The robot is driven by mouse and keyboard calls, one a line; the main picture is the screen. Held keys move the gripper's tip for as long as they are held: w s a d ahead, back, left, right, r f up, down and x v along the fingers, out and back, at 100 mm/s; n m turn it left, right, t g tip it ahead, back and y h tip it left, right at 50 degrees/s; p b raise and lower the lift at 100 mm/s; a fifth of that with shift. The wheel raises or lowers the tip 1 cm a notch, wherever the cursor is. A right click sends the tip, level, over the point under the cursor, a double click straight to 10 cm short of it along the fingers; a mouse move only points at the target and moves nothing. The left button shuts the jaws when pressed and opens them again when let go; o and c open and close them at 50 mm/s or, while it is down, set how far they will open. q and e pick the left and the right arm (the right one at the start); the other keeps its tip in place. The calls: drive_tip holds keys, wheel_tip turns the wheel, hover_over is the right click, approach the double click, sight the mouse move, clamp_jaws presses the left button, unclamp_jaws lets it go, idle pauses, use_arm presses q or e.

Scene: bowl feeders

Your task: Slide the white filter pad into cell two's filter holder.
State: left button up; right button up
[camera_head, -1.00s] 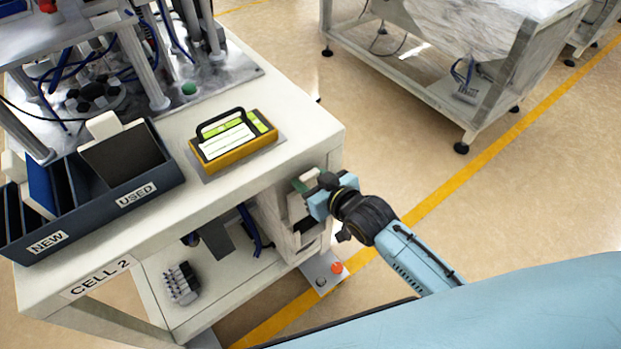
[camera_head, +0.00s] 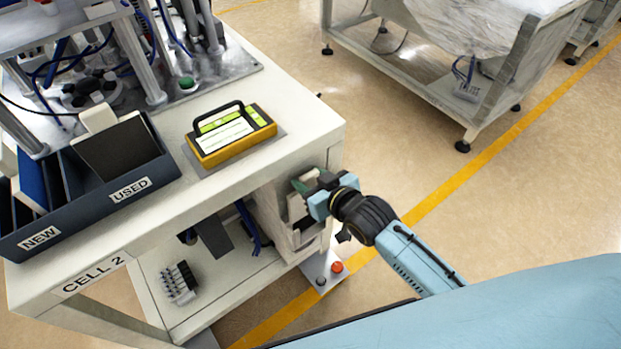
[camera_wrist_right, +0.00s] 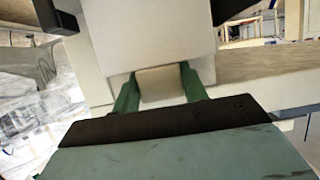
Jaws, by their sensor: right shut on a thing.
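My right gripper (camera_head: 304,187) is at the right end of the cell 2 bench, just below its top. Its green fingers are shut on a pale, whitish piece (camera_wrist_right: 162,86) in the wrist view, which looks like the white filter pad. Most of that piece is hidden. A white housing (camera_wrist_right: 150,35), seemingly the filter holder, stands directly beyond the fingertips; I cannot tell how far the pad is inside it. In the head view, the white housing (camera_head: 298,209) shows partly below the fingers. My left gripper is not in view.
The bench top (camera_head: 235,185) carries a yellow device (camera_head: 231,136) with a black handle, and a dark bin (camera_head: 85,222) labelled NEW and USED. A plate with a red button (camera_head: 337,267) lies below the gripper.

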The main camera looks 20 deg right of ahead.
idle(0.4)
drive_tip(key=shift+p, duration=0.4)
drive_tip(key=shift+f, duration=0.15)
idle(0.5)
drive_tip(key=shift+f, duration=0.15)
idle(0.3)
